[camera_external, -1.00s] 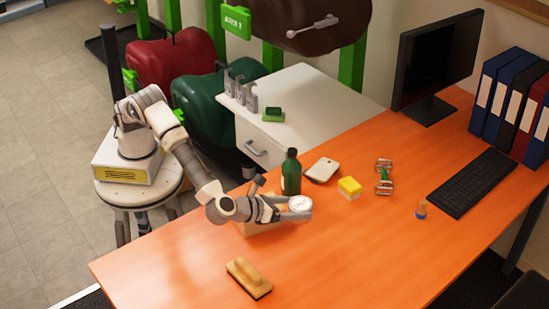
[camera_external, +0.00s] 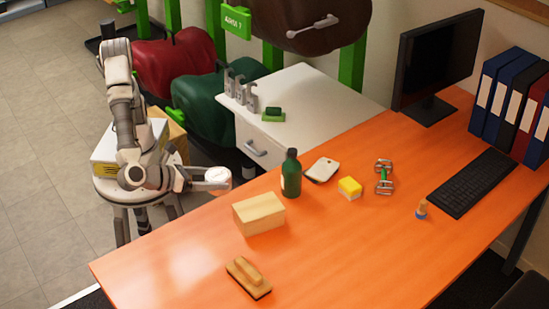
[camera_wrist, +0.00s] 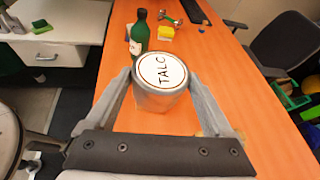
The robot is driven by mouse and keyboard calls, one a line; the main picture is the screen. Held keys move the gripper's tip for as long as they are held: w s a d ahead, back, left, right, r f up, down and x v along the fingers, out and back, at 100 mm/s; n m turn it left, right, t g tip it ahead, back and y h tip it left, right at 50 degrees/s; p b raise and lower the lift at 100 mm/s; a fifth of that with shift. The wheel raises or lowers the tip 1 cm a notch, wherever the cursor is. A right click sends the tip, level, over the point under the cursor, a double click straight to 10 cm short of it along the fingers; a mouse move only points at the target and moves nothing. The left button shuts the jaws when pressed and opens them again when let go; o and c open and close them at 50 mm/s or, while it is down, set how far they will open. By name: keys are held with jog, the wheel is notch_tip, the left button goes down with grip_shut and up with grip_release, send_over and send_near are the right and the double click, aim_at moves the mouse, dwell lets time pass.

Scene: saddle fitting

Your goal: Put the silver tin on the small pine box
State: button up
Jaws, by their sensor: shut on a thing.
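The silver tin (camera_external: 217,178) has a white lid, which reads "TALC" in the wrist view (camera_wrist: 161,72). My gripper (camera_external: 207,181) is shut on the tin, with one finger on each side of it in the wrist view. The tin is upright or nearly so, held by the orange table's left edge, apart from the box. The small pine box (camera_external: 259,213) stands on the table, right of and nearer the camera than the tin, with a bare top. In the wrist view the box is mostly hidden behind my gripper.
A green bottle (camera_external: 291,173) stands behind the pine box. A wooden brush (camera_external: 248,278) lies in front of it. A white scale-like slab (camera_external: 321,170), yellow block (camera_external: 349,188) and metal-and-green piece (camera_external: 383,177) lie farther right. The table's front right is clear.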

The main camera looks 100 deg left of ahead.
jog(key=b+x, duration=0.1)
jog(key=x, duration=0.3)
jog(key=f+b+x, duration=0.1)
jog(key=x, duration=0.3)
jog(key=d+f+b+x, duration=0.1)
jog(key=x, duration=0.3)
jog(key=shift+w+f, duration=0.15)
jog(key=shift+w, duration=0.1)
jog(key=shift+f+b, duration=0.95)
jog(key=shift+f, duration=0.95)
jog(key=shift+f, duration=0.15)
jog(key=o, duration=1.3)
jog(key=shift+c, duration=0.2)
